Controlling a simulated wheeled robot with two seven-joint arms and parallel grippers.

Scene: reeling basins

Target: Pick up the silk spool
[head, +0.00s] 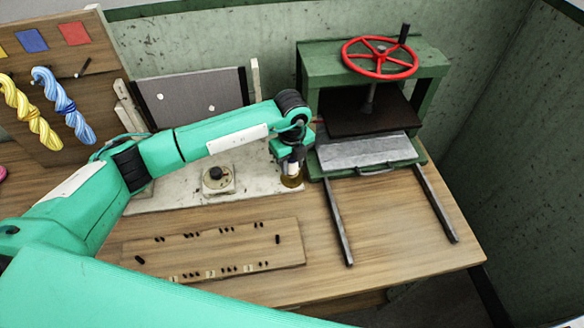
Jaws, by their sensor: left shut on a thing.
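My left gripper (291,166) hangs down at the end of the green arm, over the back right of the pale board on the table. It is shut on a small olive-yellow thing, which looks like the silk spool (291,182). Only the lower part of the spool shows below the fingers; the rest is hidden by the gripper. I cannot tell whether its underside touches the surface. My right gripper is not in view.
A green press (372,150) with a red handwheel (380,57) stands close right of the gripper, its two rails reaching forward. A wooden peg board (215,252) lies in front. A small knob box (217,179) sits left. Yellow and blue skeins (62,105) hang far left.

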